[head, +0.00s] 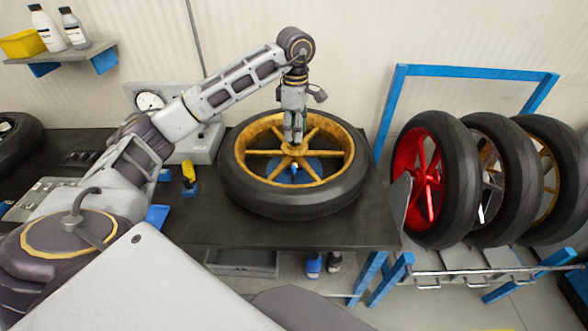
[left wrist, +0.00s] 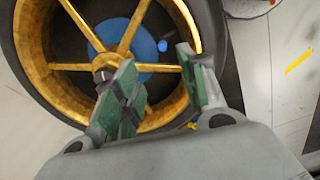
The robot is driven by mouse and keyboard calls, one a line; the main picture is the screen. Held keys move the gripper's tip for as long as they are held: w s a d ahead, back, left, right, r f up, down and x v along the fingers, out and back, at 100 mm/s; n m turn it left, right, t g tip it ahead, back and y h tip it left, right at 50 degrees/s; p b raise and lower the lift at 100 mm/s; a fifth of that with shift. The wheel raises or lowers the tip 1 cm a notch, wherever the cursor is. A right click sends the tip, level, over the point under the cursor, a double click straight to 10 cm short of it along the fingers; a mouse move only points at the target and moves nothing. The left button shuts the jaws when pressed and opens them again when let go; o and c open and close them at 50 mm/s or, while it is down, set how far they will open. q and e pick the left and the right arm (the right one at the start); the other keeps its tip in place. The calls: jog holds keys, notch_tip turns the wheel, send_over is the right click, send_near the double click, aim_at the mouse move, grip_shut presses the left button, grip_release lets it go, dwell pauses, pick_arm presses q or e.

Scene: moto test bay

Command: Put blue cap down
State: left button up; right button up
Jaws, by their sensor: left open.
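The wheel with gold spokes and a black tyre (head: 245,195) lies flat on the dark bench. A blue disc (head: 313,168) shows beneath it between the spokes. A small blue piece, likely the blue cap (left wrist: 162,45), shows beside the blue disc in the left wrist view, in a gap between spokes. My left gripper (head: 293,140) points down over the wheel's hub. In the left wrist view its green-padded fingers (left wrist: 155,62) stand apart with nothing held between them. The fingers hide part of the hub and spokes. My right gripper is in neither view.
A rack of several upright wheels (head: 430,180) stands at the right. A grey balancer-like unit (head: 200,145) and a yellow-and-blue tool (head: 189,178) are left of the wheel. Bottles (head: 75,30) and a yellow bin (head: 22,44) sit on a wall shelf.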

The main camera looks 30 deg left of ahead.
pick_arm(q)
jog(key=shift+s+m, duration=0.1)
jog(key=shift+m, duration=0.2)
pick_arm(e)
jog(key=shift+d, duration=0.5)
pick_arm(q)
jog(key=shift+f, duration=0.1)
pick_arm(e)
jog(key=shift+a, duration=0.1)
pick_arm(q)
send_over(294, 166)
notch_tip(294, 166, down, 7)
jog(key=shift+r+p, duration=0.1)
jog(key=shift+p, duration=0.2)
jog(key=shift+f, duration=0.85)
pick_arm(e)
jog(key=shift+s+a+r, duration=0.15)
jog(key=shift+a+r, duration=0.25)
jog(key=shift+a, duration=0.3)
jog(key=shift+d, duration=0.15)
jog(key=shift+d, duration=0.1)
